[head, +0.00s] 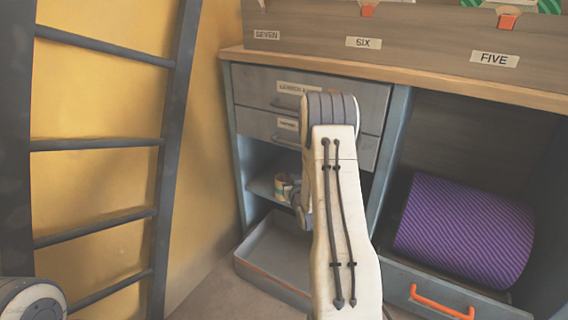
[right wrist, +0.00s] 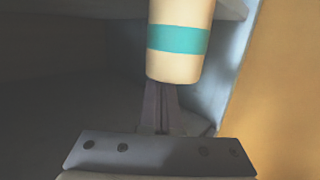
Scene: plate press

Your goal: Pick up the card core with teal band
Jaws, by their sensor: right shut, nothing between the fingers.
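The card core with teal band (right wrist: 178,62) is a cream cylinder ringed by a wide teal stripe. In the right wrist view it fills the top middle. In the head view the core (head: 281,187) shows small on the cabinet's open shelf, just left of my right arm. My right gripper (right wrist: 160,92) is shut and empty, its fingers close together at the core's near end in the picture. Their tips are partly hidden by the core, and I cannot tell whether they touch it. My left gripper is out of view.
The shelf (head: 260,187) sits below two grey drawers (head: 257,88). An open grey tray-like drawer (head: 262,256) lies below. A purple striped roll (head: 465,230) fills the right bay. A dark ladder (head: 172,150) stands against the yellow wall (head: 100,100) at left.

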